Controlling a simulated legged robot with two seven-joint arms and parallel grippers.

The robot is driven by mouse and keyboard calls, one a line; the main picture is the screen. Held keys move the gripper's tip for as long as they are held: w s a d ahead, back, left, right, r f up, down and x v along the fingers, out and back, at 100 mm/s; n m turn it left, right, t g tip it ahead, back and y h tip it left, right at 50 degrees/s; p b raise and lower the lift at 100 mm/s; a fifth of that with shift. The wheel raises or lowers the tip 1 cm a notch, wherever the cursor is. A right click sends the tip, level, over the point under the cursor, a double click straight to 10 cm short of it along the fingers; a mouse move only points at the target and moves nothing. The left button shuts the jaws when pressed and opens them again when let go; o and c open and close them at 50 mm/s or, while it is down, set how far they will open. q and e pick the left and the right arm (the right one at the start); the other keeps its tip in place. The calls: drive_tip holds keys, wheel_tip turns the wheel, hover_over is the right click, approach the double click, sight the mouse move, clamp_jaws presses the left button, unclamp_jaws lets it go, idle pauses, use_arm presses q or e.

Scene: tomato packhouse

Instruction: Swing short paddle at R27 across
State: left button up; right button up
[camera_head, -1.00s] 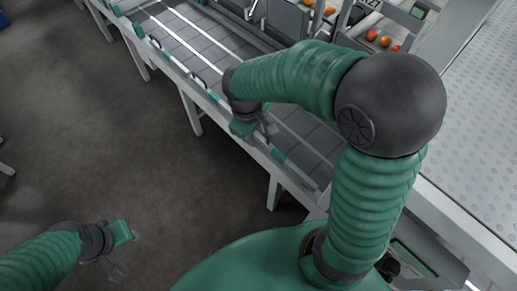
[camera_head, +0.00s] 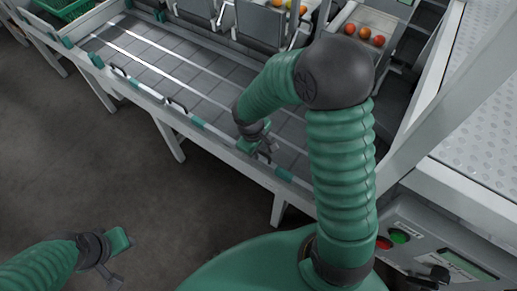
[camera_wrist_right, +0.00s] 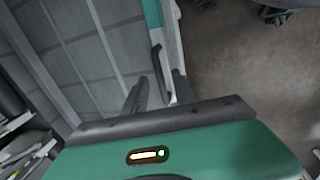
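My right gripper (camera_head: 266,148) is over the front rail (camera_head: 232,148) of the grey slatted conveyor (camera_head: 185,85). In the right wrist view my right gripper (camera_wrist_right: 158,84) has its two dark fingers spread. A slim black handle-like piece (camera_wrist_right: 157,60) on the rail shows just beyond and between the fingertips; I cannot tell whether they touch it. No R27 label is readable now, so I cannot tell which is the short paddle. My left gripper (camera_head: 118,262) is open and empty over the floor.
Grey chutes (camera_head: 262,24) line the conveyor's far side. A tray with several red and orange tomatoes (camera_head: 363,33) lies behind my right arm. A control box (camera_head: 440,250) with red and green buttons and a grey post (camera_head: 420,110) stand at right. The floor at left is clear.

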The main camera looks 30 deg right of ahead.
drive_tip(key=shift+a+r, duration=0.1)
drive_tip(key=shift+c, duration=0.7)
drive_tip(key=shift+s, duration=0.1)
clamp_jaws()
idle(0.5)
